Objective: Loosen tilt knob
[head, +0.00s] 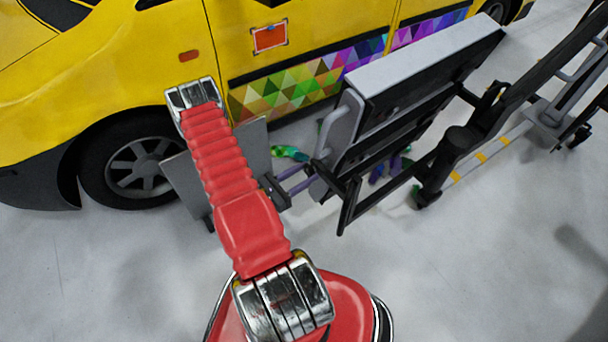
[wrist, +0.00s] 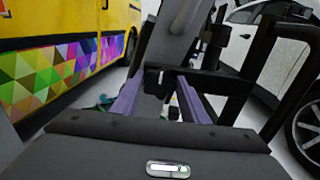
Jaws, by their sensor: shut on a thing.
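The tilt knob (wrist: 153,77) shows in the wrist view as a small black piece on the dark frame of the cart, between the tips of my purple fingers. My gripper (wrist: 162,78) reaches forward to the frame and is shut on the knob. In the head view, my gripper (head: 312,173) meets the left side of the cart's frame, beside the grey handle. The knob cannot be made out there, behind the fingers and frame.
The cart's grey tilted panel (head: 425,55) rises right of my gripper. A yellow van (head: 100,60) with a colored triangle pattern stands behind. A black ladder-like stand (head: 520,85) is at the right. A white car (wrist: 262,30) stands at the right in the wrist view. The near floor is clear.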

